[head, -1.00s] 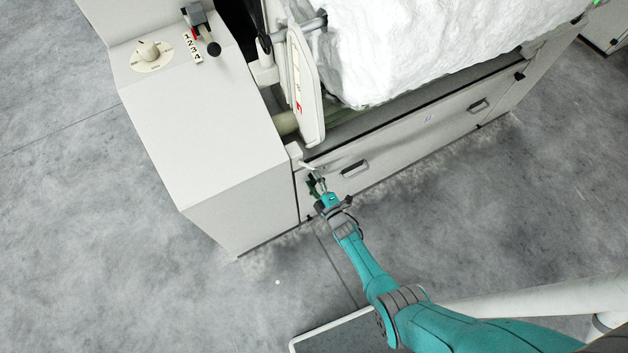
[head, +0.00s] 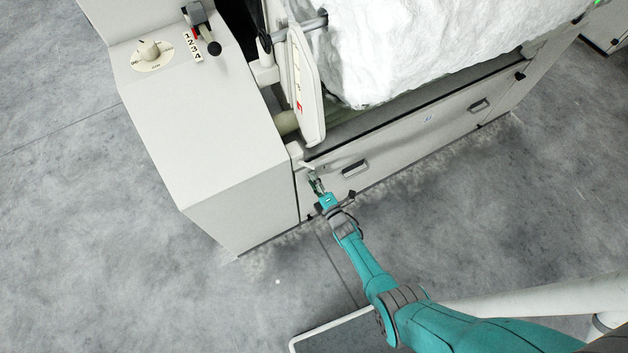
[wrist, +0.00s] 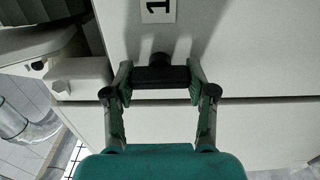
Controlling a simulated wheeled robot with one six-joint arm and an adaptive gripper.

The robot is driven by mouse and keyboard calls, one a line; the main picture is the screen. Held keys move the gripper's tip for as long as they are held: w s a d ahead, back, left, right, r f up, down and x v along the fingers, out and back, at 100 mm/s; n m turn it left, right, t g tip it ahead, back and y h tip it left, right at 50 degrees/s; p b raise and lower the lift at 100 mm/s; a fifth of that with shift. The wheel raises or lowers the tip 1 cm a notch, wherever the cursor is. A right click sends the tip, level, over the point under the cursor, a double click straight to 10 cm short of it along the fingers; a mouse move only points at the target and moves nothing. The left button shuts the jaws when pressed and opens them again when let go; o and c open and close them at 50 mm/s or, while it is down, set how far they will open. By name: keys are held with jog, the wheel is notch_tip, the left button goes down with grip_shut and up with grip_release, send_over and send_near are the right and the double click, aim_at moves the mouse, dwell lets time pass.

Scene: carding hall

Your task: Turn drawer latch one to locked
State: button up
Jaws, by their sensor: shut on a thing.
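Drawer latch one is a black handle (wrist: 160,77) in the wrist view, on the pale drawer front just below a label (wrist: 157,10) marked 1. The bar of the latch lies crosswise in that view. My gripper (wrist: 155,84) is shut on it, with one green finger pad at each end of the bar. In the head view my gripper (head: 315,182) is at the left end of the drawer front (head: 400,143). The latch is hidden there behind my gripper and too small to make out.
A recessed drawer handle (head: 355,168) is just right of my gripper, and a second latch (head: 519,76) sits at the far right end. A pale cabinet (head: 200,130) stands to the left. White fibre (head: 430,45) bulges above the drawer.

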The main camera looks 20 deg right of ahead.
jog(key=o, duration=1.2)
jog(key=shift+c, duration=0.2)
jog(key=s+d, duration=0.1)
jog(key=s, duration=1.1)
jog(key=shift+d, duration=0.3)
